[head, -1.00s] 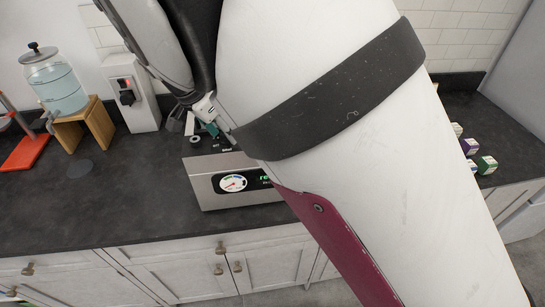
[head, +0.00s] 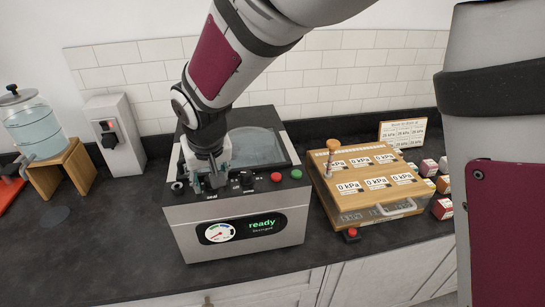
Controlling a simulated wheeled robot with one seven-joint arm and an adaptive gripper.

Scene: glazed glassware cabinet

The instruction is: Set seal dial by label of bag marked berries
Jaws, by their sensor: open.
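A grey sealing machine (head: 235,222) stands on the dark counter, with a lit "ready" display (head: 262,224) and a round gauge (head: 219,232) on its front. Its top front strip carries a black knob (head: 246,179), a red button (head: 276,177) and a green button (head: 296,174). A small dark control (head: 178,187) shows at the strip's left end. My gripper (head: 212,183) points down over the left part of this strip, open, and hides what is beneath it. Whether it touches a dial I cannot tell. No bag marked berries can be made out.
Right of the machine is a wooden case (head: 370,180) with several "0 kPa" labels and a knobbed post (head: 332,150). Behind it stands a sign (head: 403,131); small boxes (head: 442,208) lie at right. A switch box (head: 113,135) and water dispenser (head: 33,124) stand left.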

